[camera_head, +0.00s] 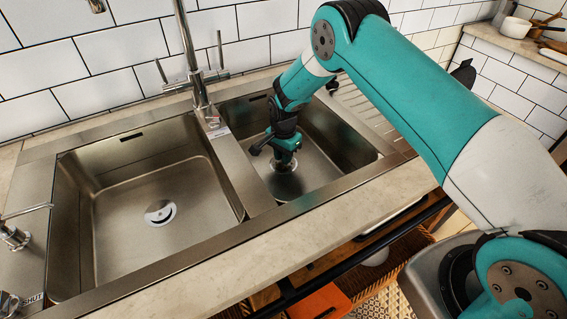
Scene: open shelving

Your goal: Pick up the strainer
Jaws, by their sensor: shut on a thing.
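My gripper (284,160) reaches down into the right sink basin (345,150). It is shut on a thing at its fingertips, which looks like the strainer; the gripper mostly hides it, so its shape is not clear. A dark round patch (286,187) shows on the basin floor just below the fingertips; I cannot tell whether it is the drain or a shadow. A pale round drain piece (160,212) with a dark crescent sits in the floor of the left basin (120,190), well apart from my gripper.
A tall metal faucet (193,70) stands behind the divider between the basins. Basin walls surround my gripper. A ribbed drainboard (365,108) lies to the right. Below the stone counter edge (200,275) are an orange box (322,302) and a basket (395,258).

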